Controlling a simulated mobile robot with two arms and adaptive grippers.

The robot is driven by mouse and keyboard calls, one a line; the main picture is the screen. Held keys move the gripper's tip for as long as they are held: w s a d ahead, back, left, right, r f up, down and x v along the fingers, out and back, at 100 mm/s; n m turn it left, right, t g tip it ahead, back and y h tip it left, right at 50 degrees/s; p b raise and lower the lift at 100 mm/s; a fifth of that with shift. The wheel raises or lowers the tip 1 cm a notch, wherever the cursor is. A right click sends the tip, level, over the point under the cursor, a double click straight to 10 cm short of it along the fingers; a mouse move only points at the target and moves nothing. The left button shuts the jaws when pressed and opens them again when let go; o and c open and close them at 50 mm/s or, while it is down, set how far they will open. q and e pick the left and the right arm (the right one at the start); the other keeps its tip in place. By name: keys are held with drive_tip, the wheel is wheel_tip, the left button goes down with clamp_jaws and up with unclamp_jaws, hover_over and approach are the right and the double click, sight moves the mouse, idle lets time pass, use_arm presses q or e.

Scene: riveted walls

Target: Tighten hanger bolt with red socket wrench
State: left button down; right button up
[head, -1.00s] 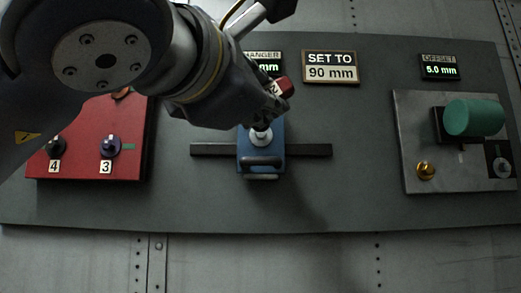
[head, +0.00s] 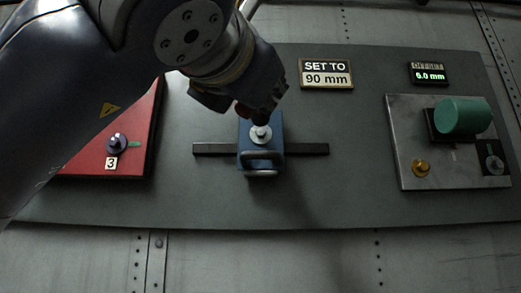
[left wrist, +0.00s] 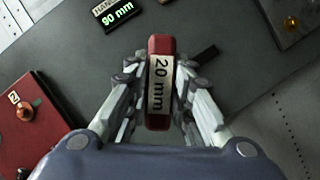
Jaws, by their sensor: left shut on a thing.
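My left gripper (left wrist: 160,95) is shut on the red socket wrench (left wrist: 160,43), whose label reads 20 mm in the left wrist view. In the head view the left gripper (head: 262,108) is just above the blue hanger (head: 246,150), and only a bit of red shows beside its fingers. The silver hanger bolt (head: 260,134) is in the upper part of the hanger. The dark socket end meets or nearly meets the bolt; I cannot tell if it is seated. The hanger display (left wrist: 117,13) reads 90 mm in the left wrist view. My right gripper is not in view.
The hanger sits on a dark horizontal rail (head: 308,149). A sign (head: 326,74) reads SET TO 90 mm. A red panel (head: 140,130) with knobs is left; a metal plate (head: 410,170) with a green cylinder (head: 462,116) is right. The panel below the hanger is clear.

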use_arm(q)
drive_tip(key=s+b, duration=0.2)
drive_tip(key=s, duration=0.8)
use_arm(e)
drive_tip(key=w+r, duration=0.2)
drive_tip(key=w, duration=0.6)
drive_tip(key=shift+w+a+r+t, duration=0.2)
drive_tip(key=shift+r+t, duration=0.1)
